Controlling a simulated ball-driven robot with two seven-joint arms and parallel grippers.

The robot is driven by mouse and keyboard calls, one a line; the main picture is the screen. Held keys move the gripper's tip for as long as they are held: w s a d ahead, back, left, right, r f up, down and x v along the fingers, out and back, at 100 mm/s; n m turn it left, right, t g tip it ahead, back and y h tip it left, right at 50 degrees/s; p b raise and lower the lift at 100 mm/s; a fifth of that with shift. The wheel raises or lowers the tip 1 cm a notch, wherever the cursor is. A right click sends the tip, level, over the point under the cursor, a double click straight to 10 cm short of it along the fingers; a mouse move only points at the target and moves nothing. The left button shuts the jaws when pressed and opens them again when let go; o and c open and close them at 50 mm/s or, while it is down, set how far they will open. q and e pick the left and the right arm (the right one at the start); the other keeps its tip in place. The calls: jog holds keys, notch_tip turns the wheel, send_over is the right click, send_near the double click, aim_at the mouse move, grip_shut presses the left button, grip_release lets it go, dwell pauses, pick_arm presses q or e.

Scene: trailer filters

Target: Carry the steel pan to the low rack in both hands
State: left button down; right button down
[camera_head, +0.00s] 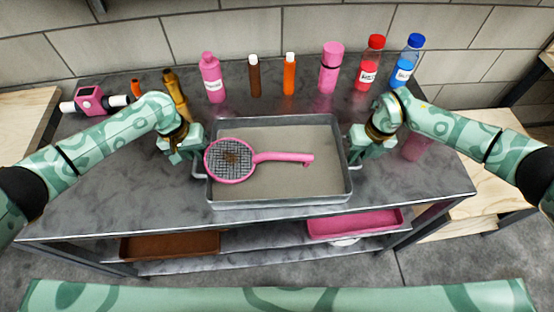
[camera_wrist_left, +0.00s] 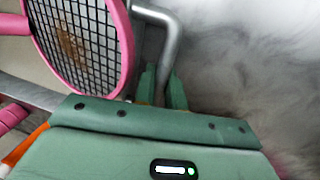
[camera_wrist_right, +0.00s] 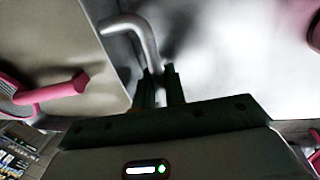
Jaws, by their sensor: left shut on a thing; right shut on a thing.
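The steel pan (camera_head: 280,197) is a wide shallow rectangular tray on the grey worktop, with a bar handle at each short end. A pink racket-shaped strainer (camera_head: 230,160) with dark mesh lies in it, its head at the pan's left rim. My left gripper (camera_head: 196,165) is shut on the left handle (camera_wrist_left: 168,40). My right gripper (camera_head: 353,158) is shut on the right handle (camera_wrist_right: 140,35). I cannot tell whether the pan is lifted clear of the top. The low rack (camera_head: 270,238) is the shelf under the worktop.
Bottles stand along the back, including a pink one (camera_head: 212,77), a red one (camera_head: 369,63) and a blue-capped one (camera_head: 406,60). A pink device (camera_head: 90,101) lies at the left. A brown tray (camera_head: 170,245) and a pink tray (camera_head: 355,223) sit on the shelf, with room between them.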

pick_arm(q)
jog(key=shift+w+r, duration=0.1)
jog(key=shift+r, duration=0.1)
pick_arm(e)
jog(key=shift+w+r, duration=0.1)
jog(key=shift+r, duration=0.1)
